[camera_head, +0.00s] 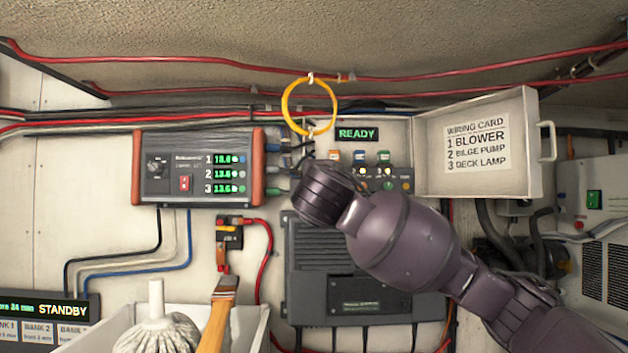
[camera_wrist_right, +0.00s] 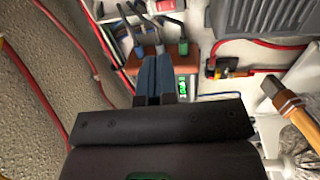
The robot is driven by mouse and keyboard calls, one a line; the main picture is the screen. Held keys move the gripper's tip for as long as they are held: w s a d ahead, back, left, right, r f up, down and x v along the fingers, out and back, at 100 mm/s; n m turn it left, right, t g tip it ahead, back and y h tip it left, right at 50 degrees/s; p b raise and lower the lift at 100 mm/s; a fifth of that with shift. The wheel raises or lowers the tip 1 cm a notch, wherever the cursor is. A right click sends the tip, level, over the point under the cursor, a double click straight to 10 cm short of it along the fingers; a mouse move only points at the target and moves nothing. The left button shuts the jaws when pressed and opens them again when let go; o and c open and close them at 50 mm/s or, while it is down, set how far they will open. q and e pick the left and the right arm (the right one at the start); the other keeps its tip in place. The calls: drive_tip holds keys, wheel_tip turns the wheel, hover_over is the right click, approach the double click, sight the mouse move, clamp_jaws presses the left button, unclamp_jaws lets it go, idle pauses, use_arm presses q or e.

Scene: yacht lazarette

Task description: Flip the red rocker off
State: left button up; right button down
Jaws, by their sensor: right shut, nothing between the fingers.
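The red rocker (camera_head: 184,184) is a small red switch on the front of a grey meter box (camera_head: 222,143) with orange end caps, in the left half of the head view. The box shows three green readings. My right gripper (camera_wrist_right: 155,62) is shut and empty in the wrist view, with its fingers pointing toward the box, whose green display (camera_wrist_right: 182,88) shows beside them. The rocker is not visible there. In the head view my right wrist is to the right of the box, apart from the rocker in the picture; the fingers are hidden. My left gripper is not in view.
A yellow ring (camera_head: 283,99) hangs near red cables above. An open panel door (camera_head: 532,150) carries a wiring card. A grey finned unit (camera_head: 300,262) sits below my arm. A white bin (camera_head: 256,335) with a mop and brush is in front. Cables leave the box's right side.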

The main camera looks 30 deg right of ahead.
use_arm(q)
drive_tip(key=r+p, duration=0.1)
drive_tip(key=p, duration=0.1)
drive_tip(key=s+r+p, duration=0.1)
drive_tip(key=p, duration=0.1)
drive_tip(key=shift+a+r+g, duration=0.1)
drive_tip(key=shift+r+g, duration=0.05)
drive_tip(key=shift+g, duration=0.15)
use_arm(e)
drive_tip(key=x, duration=1.4)
drive_tip(key=shift+w, duration=0.1)
